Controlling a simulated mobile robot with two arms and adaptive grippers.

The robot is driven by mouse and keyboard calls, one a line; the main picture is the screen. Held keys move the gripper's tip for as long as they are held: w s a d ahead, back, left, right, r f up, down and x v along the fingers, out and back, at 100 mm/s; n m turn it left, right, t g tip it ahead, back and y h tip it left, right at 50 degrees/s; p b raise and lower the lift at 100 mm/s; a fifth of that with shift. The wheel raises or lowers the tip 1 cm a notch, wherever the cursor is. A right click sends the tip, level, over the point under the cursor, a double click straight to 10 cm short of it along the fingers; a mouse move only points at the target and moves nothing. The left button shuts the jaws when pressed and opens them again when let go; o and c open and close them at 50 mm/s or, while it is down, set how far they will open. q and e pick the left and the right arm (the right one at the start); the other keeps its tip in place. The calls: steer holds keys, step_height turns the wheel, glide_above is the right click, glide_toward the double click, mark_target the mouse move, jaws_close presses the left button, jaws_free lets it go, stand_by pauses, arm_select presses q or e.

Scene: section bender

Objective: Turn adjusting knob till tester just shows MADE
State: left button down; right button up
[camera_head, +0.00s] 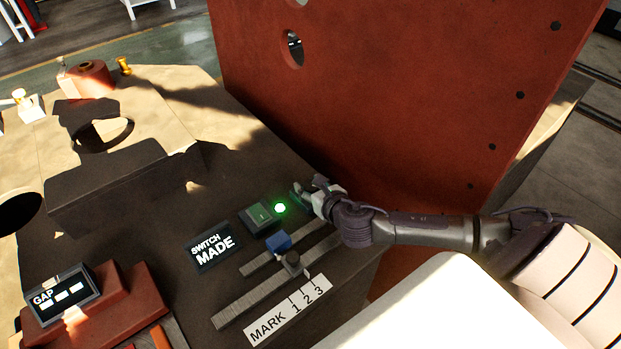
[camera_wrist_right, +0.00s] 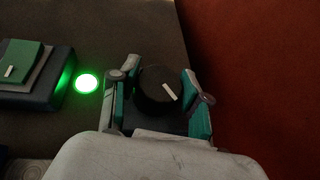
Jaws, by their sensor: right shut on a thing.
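The adjusting knob (camera_wrist_right: 156,92) is black and round with a white pointer line, which points to the lower right in the right wrist view. My right gripper (camera_wrist_right: 160,90) has its fingers on both sides of the knob and is shut on it. In the head view the right gripper (camera_head: 312,194) hides the knob. The tester display (camera_head: 213,250) reads "SWITCH MADE". A round lamp (camera_head: 280,208) glows green, and it also shows lit in the right wrist view (camera_wrist_right: 86,83). My left gripper is not in view.
A green switch box (camera_head: 261,217) sits beside the lamp. A blue block (camera_head: 278,242) and a dark knob (camera_head: 291,261) sit on slotted rails near a "MARK 1 2 3" label (camera_head: 288,311). A red plate (camera_head: 400,95) rises close behind my right gripper. A GAP display (camera_head: 61,294) stands at left.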

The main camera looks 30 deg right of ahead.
steer(key=m+h+p, duration=0.2)
steer(key=m+g+h+p, duration=0.1)
steer(key=m+h, duration=0.1)
steer(key=m+g+h+p, duration=0.1)
steer(key=h+p, duration=0.1)
steer(key=shift+a+r+m+p, duration=0.1)
steer(key=shift+r+m+p, duration=0.2)
steer(key=shift+m, duration=0.1)
steer(key=m+g+h+p, duration=0.1)
steer(key=m+g+h, duration=0.1)
steer(key=shift+f+m+h+p, duration=0.1)
steer(key=shift+m+h+p, duration=0.2)
steer(key=shift+p, duration=0.1)
steer(key=shift+w+m+g+h+p, duration=0.1)
steer(key=shift+m+g+h+p, duration=0.2)
steer(key=shift+m+g+h, duration=0.55)
steer(key=shift+f+m+g+h, duration=0.1)
steer(key=shift+m+g+h, duration=0.25)
steer(key=shift+m+g, duration=0.65)
steer(key=shift+f+m+g+h, duration=0.1)
steer(key=shift+m+g+h, duration=0.2)
steer(key=shift+m+g, duration=0.65)
steer(key=m+g+b, duration=0.1)
steer(key=m+g, duration=0.1)
steer(key=shift+g+h, duration=0.4)
steer(key=shift+m+g+b, duration=0.9)
steer(key=shift+m+g, duration=0.4)
steer(key=shift+g, duration=0.1)
steer(key=shift+m+g, duration=0.3)
steer(key=shift+g, duration=0.1)
